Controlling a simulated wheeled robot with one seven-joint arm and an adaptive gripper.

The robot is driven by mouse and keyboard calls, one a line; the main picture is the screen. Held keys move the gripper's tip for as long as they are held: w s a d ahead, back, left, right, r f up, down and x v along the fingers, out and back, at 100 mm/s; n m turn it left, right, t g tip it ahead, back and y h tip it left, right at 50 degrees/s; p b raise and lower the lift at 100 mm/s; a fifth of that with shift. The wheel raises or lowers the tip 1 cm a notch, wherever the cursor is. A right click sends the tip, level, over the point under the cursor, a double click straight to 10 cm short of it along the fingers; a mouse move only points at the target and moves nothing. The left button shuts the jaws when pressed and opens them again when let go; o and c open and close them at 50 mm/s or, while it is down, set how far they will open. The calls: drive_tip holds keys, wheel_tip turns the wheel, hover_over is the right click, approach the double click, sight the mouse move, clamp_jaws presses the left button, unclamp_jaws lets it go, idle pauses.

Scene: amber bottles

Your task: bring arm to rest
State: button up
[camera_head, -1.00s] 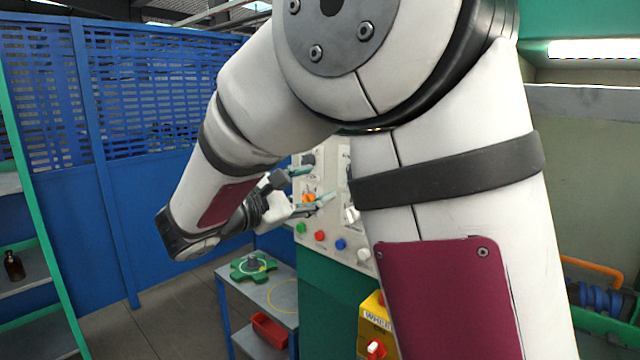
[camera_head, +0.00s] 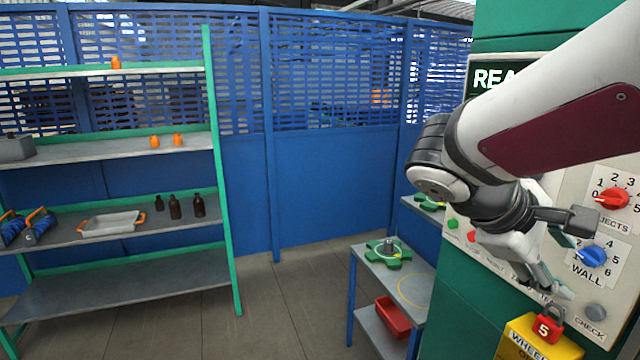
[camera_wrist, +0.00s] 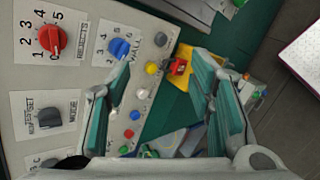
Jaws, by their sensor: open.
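My gripper (camera_head: 562,258) is in front of the control panel at the right of the head view, with my white arm reaching in from the upper right. In the wrist view my gripper (camera_wrist: 165,100) is open, its two teal-padded fingers apart with nothing held between them. Past the fingers, the wrist view shows the panel with a red knob (camera_wrist: 51,40), a blue knob (camera_wrist: 119,48) and a dark knob (camera_wrist: 50,117). Whether the fingers touch the panel cannot be told.
A yellow box (camera_head: 535,340) with a red padlock (camera_head: 547,325) sits below the gripper. A small table (camera_head: 415,285) carries a green fixture (camera_head: 388,252), with a red bin (camera_head: 392,317) below. At left, a shelf (camera_head: 110,282) holds amber bottles (camera_head: 175,207) and a tray (camera_head: 112,223). The floor between is clear.

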drive_tip(key=s+a+f+m+t+y, duration=0.3)
drive_tip(key=s+a+m+y, duration=0.4)
drive_tip(key=a, duration=0.5)
drive_tip(key=s+t+y, duration=0.1)
drive_tip(key=s+y, duration=0.1)
drive_tip(key=y, duration=0.1)
drive_tip(key=shift+s+a+f, duration=0.15)
drive_tip(key=shift+s, duration=0.1)
